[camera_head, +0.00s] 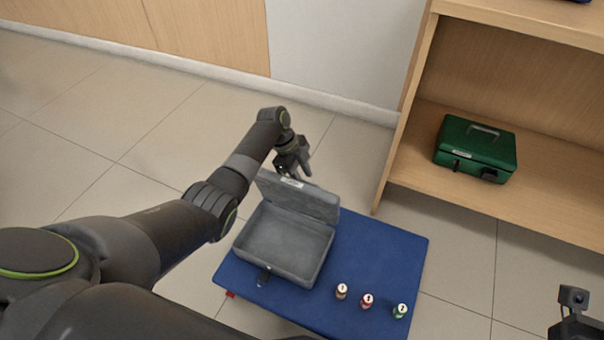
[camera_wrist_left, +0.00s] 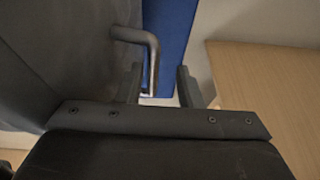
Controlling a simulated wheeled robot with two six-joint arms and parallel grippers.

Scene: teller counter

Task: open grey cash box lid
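The grey cash box (camera_head: 284,244) stands on a blue mat, its lid (camera_head: 299,196) raised and its lined inside showing. The inside looks empty. A small dark latch (camera_head: 263,277) is on its front. My left gripper (camera_head: 305,165) is behind the raised lid, on its outer side. In the left wrist view, the fingers of my left gripper (camera_wrist_left: 160,88) are apart. The bent metal handle (camera_wrist_left: 150,58) of the lid reaches down between them, nearer the left finger. The grey lid surface (camera_wrist_left: 60,60) fills the left of that view.
The blue mat (camera_head: 385,253) carries three small white-topped pieces, brown (camera_head: 341,291), red (camera_head: 367,301) and green (camera_head: 400,311), right of the box. A green cash box (camera_head: 476,149) sits on the wooden shelf (camera_head: 540,205) at right. Tiled floor is clear at left.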

